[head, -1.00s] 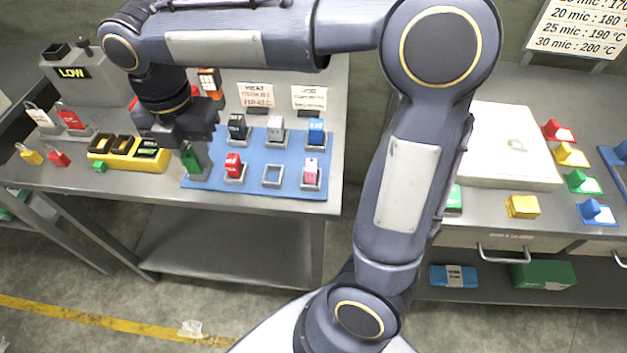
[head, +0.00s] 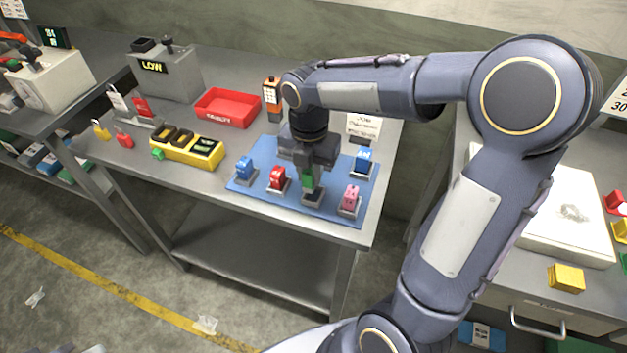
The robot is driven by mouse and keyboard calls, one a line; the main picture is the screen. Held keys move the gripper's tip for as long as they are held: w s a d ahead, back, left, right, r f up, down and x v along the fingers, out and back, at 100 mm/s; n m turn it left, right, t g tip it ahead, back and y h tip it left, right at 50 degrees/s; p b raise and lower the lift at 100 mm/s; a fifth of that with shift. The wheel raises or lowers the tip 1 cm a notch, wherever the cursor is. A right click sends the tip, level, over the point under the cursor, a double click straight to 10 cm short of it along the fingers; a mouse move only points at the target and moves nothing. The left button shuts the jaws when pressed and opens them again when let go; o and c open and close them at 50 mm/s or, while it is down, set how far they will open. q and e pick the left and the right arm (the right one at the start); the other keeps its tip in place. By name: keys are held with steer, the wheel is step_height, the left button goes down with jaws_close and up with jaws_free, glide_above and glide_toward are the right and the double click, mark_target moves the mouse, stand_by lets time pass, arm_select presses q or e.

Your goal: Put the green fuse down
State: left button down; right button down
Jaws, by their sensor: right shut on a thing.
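My right gripper (head: 310,165) points down over the blue mat (head: 258,196) and is shut on the green fuse (head: 308,181). The gripper hides the fuse's upper part. The fuse stands upright directly over a grey socket (head: 318,197) in the front row, between the red fuse (head: 277,178) and the pink fuse (head: 351,195). I cannot tell whether its lower end is in the socket or just above it. A blue fuse (head: 245,167) sits at the row's left end. Another blue fuse (head: 363,159) sits in the back row, whose other places my gripper hides.
On the same table are a yellow block (head: 186,148) with dark slots, a red tray (head: 228,108), a grey LOW box (head: 164,77) and small padlocks at the left. An orange handheld device (head: 272,95) stands behind the mat. My right arm covers the right side.

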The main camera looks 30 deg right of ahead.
steer(key=shift+d+f, duration=0.25)
steer(key=shift+f, duration=0.1)
steer(key=shift+d+f, duration=0.15)
steer(key=shift+f, duration=1.55)
steer(key=shift+f, duration=0.1)
steer(key=shift+f, duration=0.15)
steer(key=c, duration=1.3)
jaws_free()
steer(key=shift+o, duration=0.2)
